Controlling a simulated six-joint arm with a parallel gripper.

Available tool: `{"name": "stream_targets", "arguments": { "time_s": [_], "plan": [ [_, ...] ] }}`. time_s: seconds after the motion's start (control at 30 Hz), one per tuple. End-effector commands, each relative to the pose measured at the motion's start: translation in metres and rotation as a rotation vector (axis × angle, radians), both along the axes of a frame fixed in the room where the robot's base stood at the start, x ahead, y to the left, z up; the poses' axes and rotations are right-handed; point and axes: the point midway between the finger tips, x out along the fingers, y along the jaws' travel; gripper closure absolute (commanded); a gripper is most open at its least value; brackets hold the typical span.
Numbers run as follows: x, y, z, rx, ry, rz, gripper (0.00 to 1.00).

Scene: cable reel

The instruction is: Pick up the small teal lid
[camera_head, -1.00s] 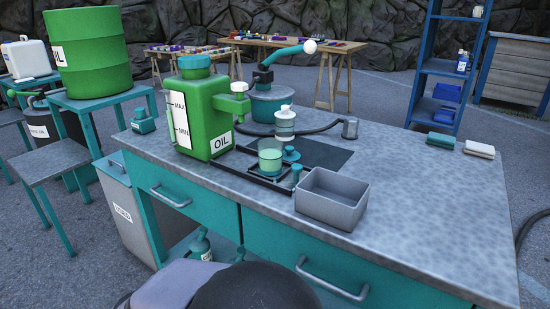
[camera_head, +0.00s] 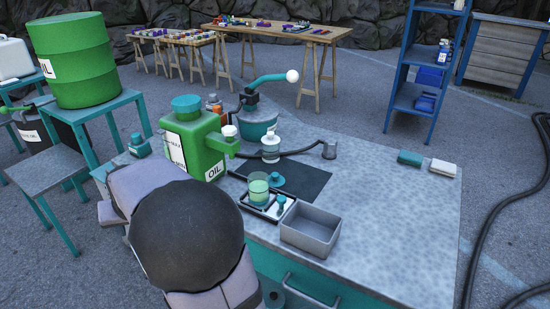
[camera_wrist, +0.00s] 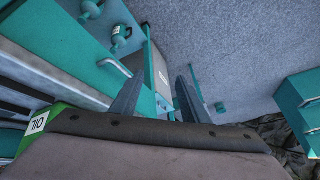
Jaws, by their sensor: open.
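The small teal lid (camera_head: 277,181) lies on the dark mat on the bench in the head view, just right of a clear jar with pale green liquid (camera_head: 258,189). A small teal-topped piece (camera_head: 281,201) stands in front of it on the black-edged tray (camera_head: 262,209). My gripper (camera_wrist: 162,75) is open in the wrist view, with nothing held between its two grey fingers. It points past the bench's side toward the ground, away from the lid. The lid does not show in the wrist view. In the head view my arm hides the gripper.
A green oil can (camera_head: 207,158) stands left of the jar, and a pump bottle (camera_head: 270,147) behind it. An open grey box (camera_head: 311,232) sits front right of the tray.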

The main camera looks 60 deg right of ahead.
Motion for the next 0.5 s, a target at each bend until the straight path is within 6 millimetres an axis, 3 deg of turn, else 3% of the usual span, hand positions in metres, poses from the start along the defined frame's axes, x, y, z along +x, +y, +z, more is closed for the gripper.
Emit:
{"name": "stream_targets", "arguments": {
  "time_s": [0.03,0.3,0.5],
  "plan": [
    [0.012,-0.019,0.041,-0.003,-0.039,-0.046,0.59],
    [0.059,-0.116,0.173,-0.026,-0.254,-0.257,0.59],
    [0.074,-0.190,0.270,-0.051,-0.408,-0.397,0.59]
  ]
}}
